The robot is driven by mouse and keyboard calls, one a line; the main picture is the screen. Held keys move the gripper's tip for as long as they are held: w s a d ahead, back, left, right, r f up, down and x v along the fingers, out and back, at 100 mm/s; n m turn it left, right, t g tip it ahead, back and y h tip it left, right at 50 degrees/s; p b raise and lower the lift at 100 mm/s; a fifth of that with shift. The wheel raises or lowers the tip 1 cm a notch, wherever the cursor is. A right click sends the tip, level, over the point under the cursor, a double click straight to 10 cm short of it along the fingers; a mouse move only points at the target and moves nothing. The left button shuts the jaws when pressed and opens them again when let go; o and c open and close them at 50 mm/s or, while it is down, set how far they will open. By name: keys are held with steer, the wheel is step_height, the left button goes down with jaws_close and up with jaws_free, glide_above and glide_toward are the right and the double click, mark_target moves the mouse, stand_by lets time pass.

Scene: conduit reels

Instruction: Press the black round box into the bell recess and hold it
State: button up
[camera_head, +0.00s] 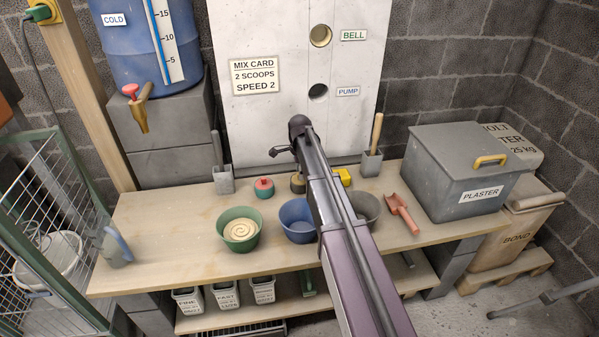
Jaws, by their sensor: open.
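The bell recess (320,36) is a round tan-lined hole in the upright white board, left of the green BELL label (353,35). Below it, beside the PUMP label (347,91), is a dark round opening (318,92); I cannot tell whether it is empty. A dark round item (298,183), possibly the black round box, sits on the bench, partly hidden by my arm. My gripper (281,151) is open in front of the board's lower part, below and left of both openings. I see nothing held in it.
The bench (180,212) carries a green bowl (239,230) of cream mix, a blue bowl (297,221), a grey bowl (367,206), a red-and-green round item (264,187), a yellow item (343,177), a red scoop (402,212) and a plaster bin (467,172). A wire cage (45,210) stands left.

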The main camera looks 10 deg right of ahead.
steer(key=shift+f+b, duration=0.35)
steer(key=shift+f, duration=0.25)
jaws_close()
steer(key=shift+r+p, duration=1.05)
steer(key=shift+p, duration=0.05)
stand_by(0.9)
steer(key=shift+r+p, duration=1.85)
steer(key=shift+r, duration=0.05)
